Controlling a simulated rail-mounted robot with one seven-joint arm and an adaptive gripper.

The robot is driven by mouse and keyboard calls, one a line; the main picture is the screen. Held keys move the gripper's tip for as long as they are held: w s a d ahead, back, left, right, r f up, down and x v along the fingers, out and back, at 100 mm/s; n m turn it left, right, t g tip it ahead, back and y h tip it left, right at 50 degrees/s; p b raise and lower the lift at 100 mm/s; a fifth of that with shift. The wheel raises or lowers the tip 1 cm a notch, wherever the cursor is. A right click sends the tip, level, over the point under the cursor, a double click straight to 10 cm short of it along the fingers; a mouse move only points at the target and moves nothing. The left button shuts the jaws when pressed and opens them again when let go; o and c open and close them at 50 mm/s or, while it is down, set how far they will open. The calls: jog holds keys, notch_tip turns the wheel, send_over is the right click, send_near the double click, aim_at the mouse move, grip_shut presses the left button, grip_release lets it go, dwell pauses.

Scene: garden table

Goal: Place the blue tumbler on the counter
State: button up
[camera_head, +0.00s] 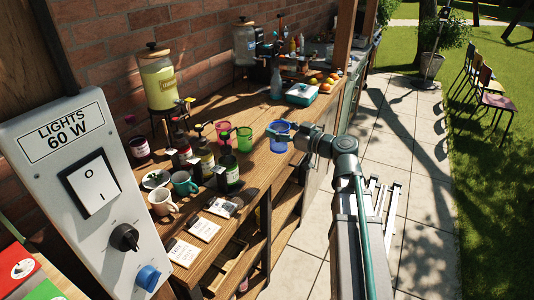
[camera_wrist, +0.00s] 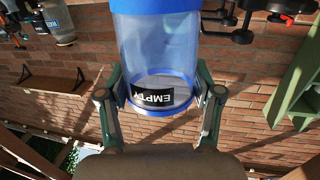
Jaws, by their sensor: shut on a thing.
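The blue tumbler (camera_head: 279,135) is at my gripper's tip, over the front edge of the wooden counter (camera_head: 262,178) in the head view. In the wrist view the tumbler (camera_wrist: 157,50) is a clear bluish cup with a blue rim band and an "EMPTY" label. My gripper (camera_head: 292,137) is shut on it, with one finger on each side near one end of the cup in the wrist view (camera_wrist: 160,98). I cannot tell whether the tumbler's base touches the counter.
A green tumbler (camera_head: 244,139) and a pink tumbler (camera_head: 223,133) stand left of the blue one. Dark bottles (camera_head: 228,165), a teal mug (camera_head: 185,184) and a pale mug (camera_head: 162,202) are nearer. White cards (camera_head: 203,228) lie at the front. A teal box (camera_head: 301,94) stands farther back.

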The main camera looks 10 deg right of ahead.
jog(key=w+f+p, duration=0.2)
jog(key=w+f, duration=0.2)
jog(key=w+a+f+p, duration=0.1)
jog(key=w+f, duration=0.3)
jog(key=w, duration=0.1)
jog(key=w+f+p, duration=0.2)
jog(key=w+f, duration=0.2)
jog(key=shift+w+a+f+p, duration=0.15)
jog(key=shift+w+f+p, duration=0.1)
jog(key=shift+w+p, duration=0.15)
jog(key=shift+f+b, duration=0.2)
jog(key=shift+b, duration=0.25)
jog(key=o, duration=1.2)
jog(key=shift+o, duration=0.2)
jog(key=p, duration=0.3)
jog(key=shift+r+p, duration=0.3)
